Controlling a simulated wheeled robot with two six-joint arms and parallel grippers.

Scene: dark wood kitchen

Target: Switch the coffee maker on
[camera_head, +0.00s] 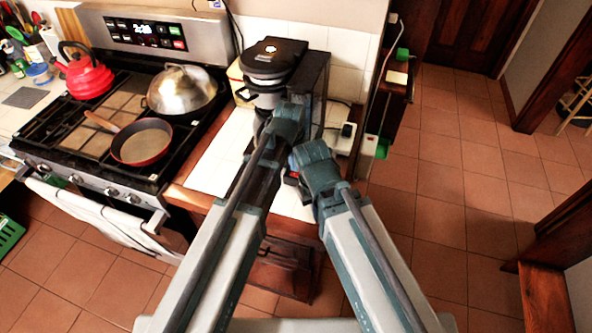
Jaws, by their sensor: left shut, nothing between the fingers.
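The coffee maker (274,58) is a black and silver machine on the white tiled counter, against the tiled wall. Its lid and upper body show; my left arm covers much of its lower front, and I cannot see its switch or tell whether it is on. My left gripper (290,114) is at the end of the arm from the left, in front of the coffee maker's lower part. It is shut and empty; I cannot tell whether it touches the machine. My right arm ends just right of and below it; its gripper fingers do not show.
Left is a stove with a red kettle (85,74), a domed silver pot (181,89) and a red frying pan (142,143). A white socket box (346,134) stands right of the machine. The tiled floor (450,190) at right is clear.

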